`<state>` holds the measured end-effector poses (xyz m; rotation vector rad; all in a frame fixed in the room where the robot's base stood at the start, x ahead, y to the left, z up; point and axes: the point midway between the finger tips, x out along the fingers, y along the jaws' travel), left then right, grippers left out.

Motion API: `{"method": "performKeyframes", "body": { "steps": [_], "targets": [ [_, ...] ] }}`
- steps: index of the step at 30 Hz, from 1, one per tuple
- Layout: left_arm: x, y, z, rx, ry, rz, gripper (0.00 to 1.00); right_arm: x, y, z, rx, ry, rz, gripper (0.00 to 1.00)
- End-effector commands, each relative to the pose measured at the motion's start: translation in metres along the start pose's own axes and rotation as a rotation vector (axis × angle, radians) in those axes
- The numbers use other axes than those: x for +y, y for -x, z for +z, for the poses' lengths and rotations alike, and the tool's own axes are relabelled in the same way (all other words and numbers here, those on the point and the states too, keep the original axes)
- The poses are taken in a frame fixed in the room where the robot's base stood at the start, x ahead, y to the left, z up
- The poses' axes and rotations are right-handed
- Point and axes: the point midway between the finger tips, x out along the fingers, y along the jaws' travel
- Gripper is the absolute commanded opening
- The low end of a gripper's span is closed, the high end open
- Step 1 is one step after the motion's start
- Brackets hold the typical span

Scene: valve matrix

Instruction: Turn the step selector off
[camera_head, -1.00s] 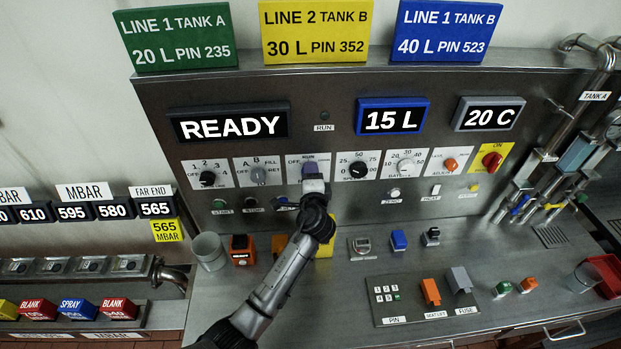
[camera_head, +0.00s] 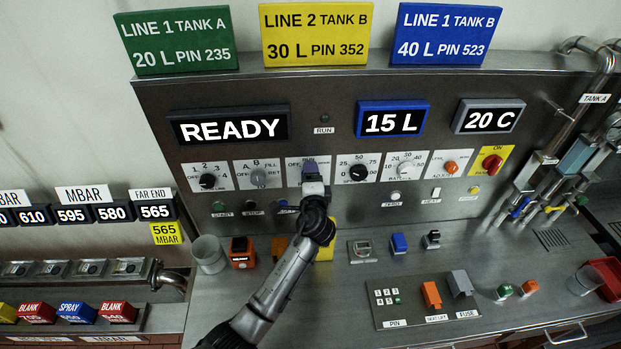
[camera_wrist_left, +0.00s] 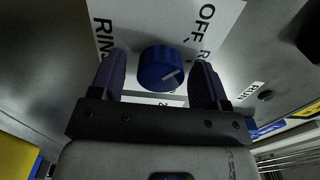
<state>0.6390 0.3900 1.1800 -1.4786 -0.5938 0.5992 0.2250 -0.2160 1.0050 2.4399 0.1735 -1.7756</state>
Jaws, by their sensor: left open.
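The step selector, whose plate reads OFF, a cut-off word starting with R, and RINS, sits in the middle of the panel's dial row. Its plate (camera_head: 293,168) shows in the head view, but my gripper covers its knob there. In the left wrist view the blue round knob (camera_wrist_left: 160,68) has a white mark at its lower right that points right and slightly up. My left gripper (camera_head: 310,168) is in front of this plate. In the wrist view its two purple fingers (camera_wrist_left: 158,76) are open, one each side of the knob, with gaps visible. My right gripper is not in view.
Neighbouring dials flank the selector: a grey one (camera_head: 258,176) on the left and a black one (camera_head: 358,173) on the right. Small push buttons sit below. On the bench stand a grey cup (camera_head: 209,254) and an orange device (camera_head: 241,252). The READY display (camera_head: 229,127) is above.

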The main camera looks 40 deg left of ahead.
Motion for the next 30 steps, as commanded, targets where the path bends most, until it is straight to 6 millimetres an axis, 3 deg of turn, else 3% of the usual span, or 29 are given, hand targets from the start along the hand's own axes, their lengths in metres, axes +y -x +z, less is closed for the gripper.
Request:
{"method": "performKeyframes", "body": {
  "steps": [5,21,30],
  "targets": [
    [0.001,0.008,-0.001,0.001,0.0,0.0,0.69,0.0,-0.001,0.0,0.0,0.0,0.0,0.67],
    [0.002,0.105,0.0,0.001,0.001,0.001,0.69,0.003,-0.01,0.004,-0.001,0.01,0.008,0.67],
    [0.0,0.134,0.0,0.0,0.001,0.001,0.69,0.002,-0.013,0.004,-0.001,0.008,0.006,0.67]
  ]
}}
